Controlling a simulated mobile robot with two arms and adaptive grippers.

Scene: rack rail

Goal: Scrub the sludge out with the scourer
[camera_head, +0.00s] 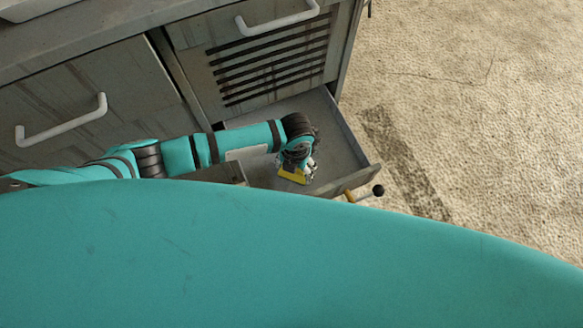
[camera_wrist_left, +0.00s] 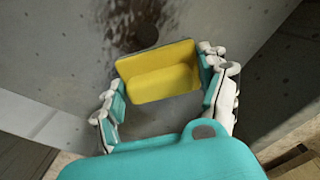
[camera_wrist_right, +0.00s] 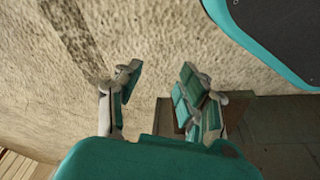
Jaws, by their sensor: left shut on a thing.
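The yellow scourer (camera_head: 294,177) is in my left gripper (camera_head: 300,168), inside the open grey drawer (camera_head: 358,150). In the left wrist view the scourer (camera_wrist_left: 158,75) sits between the two fingers of my left gripper (camera_wrist_left: 163,95), which are shut on it. Dark brown sludge (camera_wrist_left: 120,22) stains the grey drawer surface just beyond the scourer, around a darker round spot. In the head view my arm hides the sludge. I cannot tell whether the scourer touches the surface. My right gripper (camera_wrist_right: 155,88) shows only in its wrist view, open and empty, above the floor.
The drawer comes out of a grey cabinet (camera_head: 80,95) with white handles and a slatted vent panel (camera_head: 270,68) above. A wooden-shafted handle with a black knob (camera_head: 378,190) sticks out at the drawer's front corner. Bare beige floor (camera_head: 480,120) lies to the right.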

